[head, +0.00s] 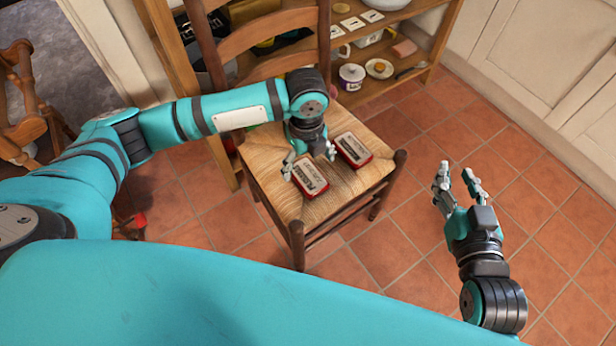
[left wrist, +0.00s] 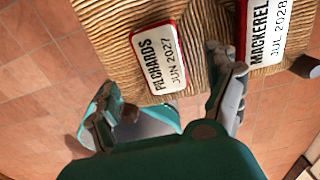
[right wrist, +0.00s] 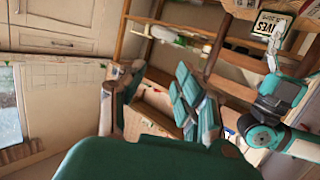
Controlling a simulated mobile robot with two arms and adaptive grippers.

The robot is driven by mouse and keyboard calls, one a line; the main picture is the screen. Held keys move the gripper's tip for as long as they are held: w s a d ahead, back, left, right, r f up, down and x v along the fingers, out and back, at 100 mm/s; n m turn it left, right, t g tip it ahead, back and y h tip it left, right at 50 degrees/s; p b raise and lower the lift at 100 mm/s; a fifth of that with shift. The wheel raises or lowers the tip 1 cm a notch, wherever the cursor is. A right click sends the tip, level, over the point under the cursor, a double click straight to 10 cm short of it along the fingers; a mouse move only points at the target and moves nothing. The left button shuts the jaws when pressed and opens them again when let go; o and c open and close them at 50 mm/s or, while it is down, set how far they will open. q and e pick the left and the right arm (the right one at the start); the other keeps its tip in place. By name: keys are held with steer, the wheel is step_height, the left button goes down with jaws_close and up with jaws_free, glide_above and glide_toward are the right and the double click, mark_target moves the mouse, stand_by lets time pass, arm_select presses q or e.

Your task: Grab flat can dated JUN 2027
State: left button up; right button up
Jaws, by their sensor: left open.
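The pilchards flat can (head: 310,176) lies on the woven chair seat. Its red-rimmed white label reads PILCHARDS, JUN 2027 in the left wrist view (left wrist: 158,58). A second flat can (head: 353,149) lies to its right; it reads MACKEREL, JUL 2028 in the left wrist view (left wrist: 268,30). My left gripper (head: 309,160) is open above the seat, its fingers apart on either side of the pilchards can's near end in the wrist view. My right gripper (head: 456,180) is open and empty over the floor, right of the chair.
The ladder-back chair (head: 338,208) stands before a wooden shelf unit (head: 425,40) with crockery. The right wrist view shows a green-edged label ending in IVES (right wrist: 272,26), mostly hidden in the head view by my left arm. Tiled floor right of the chair is clear.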

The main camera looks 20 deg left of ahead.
mark_target(308, 175)
arm_select(q)
step_height(308, 175, down, 5)
steer(key=shift+s+d+r+b, duration=0.1)
steer(key=shift+d+r+b, duration=0.05)
steer(key=shift+b, duration=1.1)
steer(key=shift+f, duration=0.2)
arm_select(e)
step_height(308, 175, up, 11)
steer(key=a+t+y, duration=0.1)
steer(key=t+y, duration=0.1)
steer(key=t, duration=0.5)
steer(key=shift+s+a+y, duration=0.25)
steer(key=shift+y, duration=0.05)
arm_select(q)
steer(key=shift+c, duration=0.4)
steer(key=c, duration=1.3)
steer(key=shift+r, duration=0.15)
